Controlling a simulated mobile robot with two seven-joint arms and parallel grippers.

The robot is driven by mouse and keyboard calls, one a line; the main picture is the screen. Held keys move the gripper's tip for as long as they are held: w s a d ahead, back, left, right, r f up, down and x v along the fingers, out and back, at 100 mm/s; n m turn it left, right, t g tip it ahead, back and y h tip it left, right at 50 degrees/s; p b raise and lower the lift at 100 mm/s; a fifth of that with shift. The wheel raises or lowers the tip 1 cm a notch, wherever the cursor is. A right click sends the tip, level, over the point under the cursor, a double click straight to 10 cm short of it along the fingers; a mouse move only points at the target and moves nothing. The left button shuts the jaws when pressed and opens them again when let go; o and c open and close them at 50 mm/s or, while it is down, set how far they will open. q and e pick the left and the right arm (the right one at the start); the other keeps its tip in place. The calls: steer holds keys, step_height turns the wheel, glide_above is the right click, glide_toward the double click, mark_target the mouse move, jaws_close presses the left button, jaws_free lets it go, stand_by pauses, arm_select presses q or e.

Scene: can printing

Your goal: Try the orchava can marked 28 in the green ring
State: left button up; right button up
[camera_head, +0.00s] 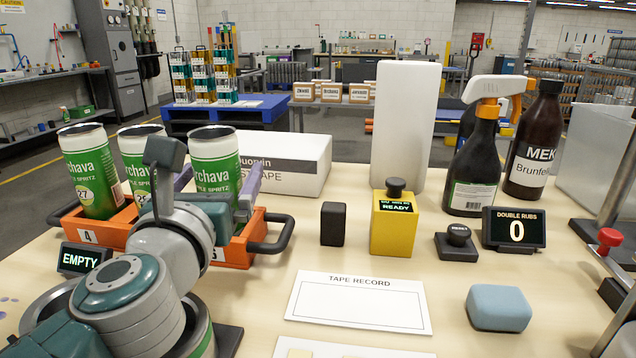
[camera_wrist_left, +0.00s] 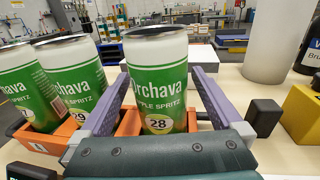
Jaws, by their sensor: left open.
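The orchava can marked 28 (camera_wrist_left: 158,80), white with a green band, stands upright in the right slot of an orange carrier (camera_head: 238,250). It also shows in the head view (camera_head: 214,160), its number hidden behind my arm. My left gripper (camera_wrist_left: 158,85) is open, with one purple finger on each side of this can; contact cannot be told. It also shows in the head view (camera_head: 217,180). The can marked 29 (camera_wrist_left: 75,80) and the can marked 27 (camera_head: 90,170) stand in the other slots. A green ring cannot be made out clearly; my arm covers the front left.
An EMPTY display (camera_head: 82,258) stands before the carrier. A yellow READY box (camera_head: 393,230), black block (camera_head: 333,224), spray bottle (camera_head: 474,165), MEK bottle (camera_head: 533,150), double rubs counter (camera_head: 514,230) and blue block (camera_head: 499,307) stand right. A tape record card (camera_head: 358,302) lies flat in front.

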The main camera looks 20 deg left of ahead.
arm_select(q)
steer(key=shift+c, duration=0.2)
steer(key=c, duration=1.3)
steer(key=shift+o, duration=0.2)
step_height(320, 180, up, 27)
steer(key=p, duration=2.1)
steer(key=shift+p, duration=0.3)
steer(key=shift+d+f, duration=0.1)
